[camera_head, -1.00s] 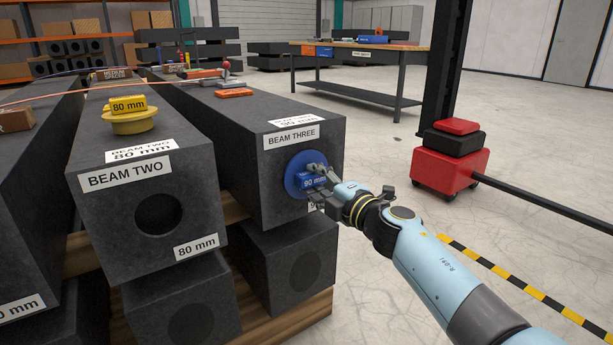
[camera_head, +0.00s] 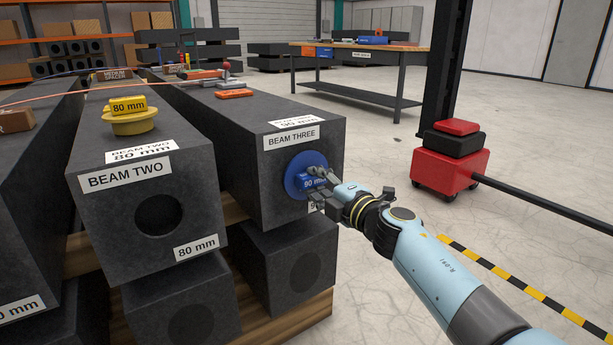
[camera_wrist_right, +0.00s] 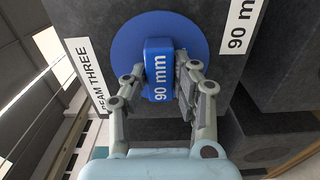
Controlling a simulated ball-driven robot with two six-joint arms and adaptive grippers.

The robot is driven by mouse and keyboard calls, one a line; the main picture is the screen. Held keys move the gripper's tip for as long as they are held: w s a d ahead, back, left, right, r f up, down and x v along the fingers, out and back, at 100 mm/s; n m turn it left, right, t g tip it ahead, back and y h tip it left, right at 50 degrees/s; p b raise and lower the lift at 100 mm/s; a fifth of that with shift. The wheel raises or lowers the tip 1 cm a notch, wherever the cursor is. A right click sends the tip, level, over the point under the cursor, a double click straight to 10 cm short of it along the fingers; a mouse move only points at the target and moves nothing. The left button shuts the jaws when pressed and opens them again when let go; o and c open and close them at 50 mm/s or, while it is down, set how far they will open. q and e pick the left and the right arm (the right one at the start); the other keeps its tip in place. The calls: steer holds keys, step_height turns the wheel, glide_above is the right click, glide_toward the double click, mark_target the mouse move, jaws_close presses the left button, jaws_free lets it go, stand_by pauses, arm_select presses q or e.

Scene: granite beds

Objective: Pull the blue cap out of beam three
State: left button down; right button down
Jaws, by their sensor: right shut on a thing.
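The blue cap (camera_head: 297,167) sits against the end face of beam three (camera_head: 265,186), its round flange covering the bore. In the right wrist view the cap (camera_wrist_right: 130,47) shows a raised grip block marked 90 mm. My right gripper (camera_head: 318,185) is shut on that block, with one finger on each side, as the right wrist view (camera_wrist_right: 158,88) shows. I cannot see the part of the cap inside the bore. My left gripper is not in view.
Beam two (camera_head: 100,214) has an open bore and a yellow 80 mm cap (camera_head: 135,124) on top. An orange item (camera_head: 234,93) lies on beam three. A red wheeled base (camera_head: 447,172) stands at right. The floor right of the beams is mostly free.

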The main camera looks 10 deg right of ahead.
mark_target(315, 181)
steer(key=shift+s+d, duration=0.1)
steer(key=shift+s, duration=0.1)
steer(key=shift+s+d+p, duration=0.1)
steer(key=shift+s+p, duration=0.2)
steer(key=shift+s, duration=0.15)
steer(key=shift+p+v, duration=0.4)
steer(key=shift+v, duration=1.95)
